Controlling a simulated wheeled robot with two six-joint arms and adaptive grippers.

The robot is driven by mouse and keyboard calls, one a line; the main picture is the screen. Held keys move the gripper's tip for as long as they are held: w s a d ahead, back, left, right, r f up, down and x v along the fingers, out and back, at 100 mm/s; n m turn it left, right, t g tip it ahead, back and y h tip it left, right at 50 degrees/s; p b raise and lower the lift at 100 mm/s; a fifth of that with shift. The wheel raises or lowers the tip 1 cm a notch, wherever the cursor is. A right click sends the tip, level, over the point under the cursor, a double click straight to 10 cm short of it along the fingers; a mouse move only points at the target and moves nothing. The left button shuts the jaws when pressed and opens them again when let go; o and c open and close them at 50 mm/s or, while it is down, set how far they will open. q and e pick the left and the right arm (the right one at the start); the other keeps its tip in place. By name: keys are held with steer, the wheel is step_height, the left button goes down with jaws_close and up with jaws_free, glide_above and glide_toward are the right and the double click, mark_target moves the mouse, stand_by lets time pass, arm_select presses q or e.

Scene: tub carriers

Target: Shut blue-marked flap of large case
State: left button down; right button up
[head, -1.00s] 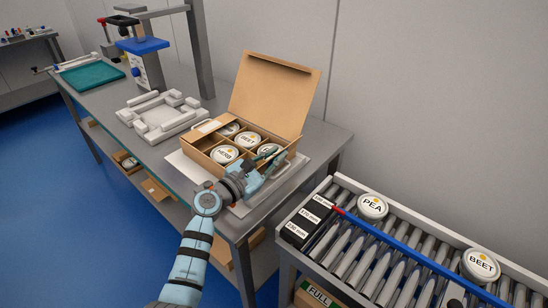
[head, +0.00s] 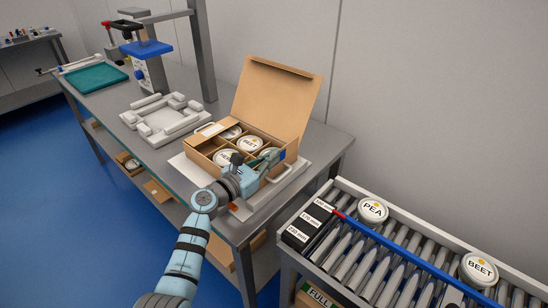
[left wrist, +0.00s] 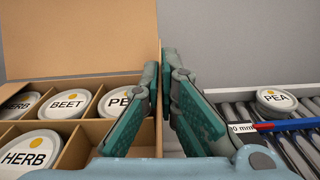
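The large case (head: 205,162) is an open brown carton holding round labelled tubs in compartments. Its big lid (head: 275,98) stands raised at the back. A small flap with a pale label (head: 208,131) lies at its left end. A small blue patch (head: 282,155) shows at the right end, by my fingertips; the flap there is mostly hidden. My left gripper (head: 268,164) is at the case's right end. My right gripper is not in view.
A roller conveyor (head: 390,255) with PEA (head: 373,211) and BEET (head: 479,269) tubs and a blue rail is at the right. A white fixture (head: 163,116) stands left of the case.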

arm_select(q)
steer(key=shift+w+a+f+n+p, duration=0.1)
steer(key=shift+w+a+n+p, duration=0.2)
steer(key=shift+n, duration=0.45)
steer(key=shift+w+a+n, duration=0.1)
steer(key=shift+a+n, duration=0.25)
steer(key=shift+n, duration=0.4)
steer(key=c, duration=1.9)
jaws_free()
steer(key=v, duration=1.2)
